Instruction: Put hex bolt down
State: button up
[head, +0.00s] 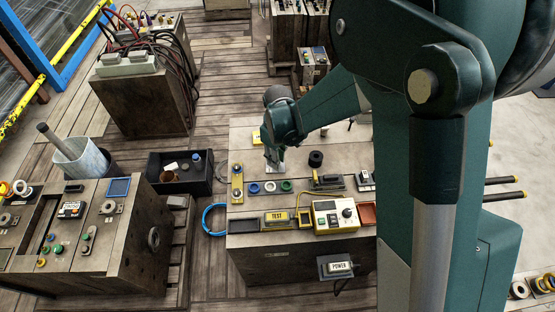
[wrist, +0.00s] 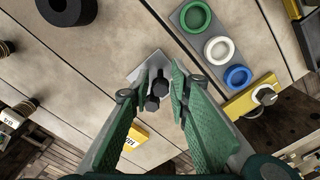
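My gripper (wrist: 164,68) points down over the middle bench, its two green fingers a short way apart. It also shows in the head view (head: 274,163), above the back left part of the bench top. Dark hex-headed metal, which looks like the hex bolt (wrist: 160,78), lies between the fingers near their tips. A second dark end shows just below it in the wrist view. I cannot tell whether the fingers touch the bolt. A pale grey plate (wrist: 146,62) shows behind the fingertips. In the head view the bolt cannot be made out.
A strip with green (wrist: 195,16), white (wrist: 217,48) and blue (wrist: 237,77) rings lies beside the gripper. A black ring (head: 316,158) stands to its right. A TEST box (head: 276,219) and a meter (head: 335,215) sit at the front.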

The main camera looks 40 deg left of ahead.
jog(key=shift+o, duration=0.2)
jog(key=shift+r, duration=0.15)
notch_tip(320, 180, up, 12)
jog(key=p, duration=0.2)
dwell(0.6)
dwell(0.6)
dwell(0.3)
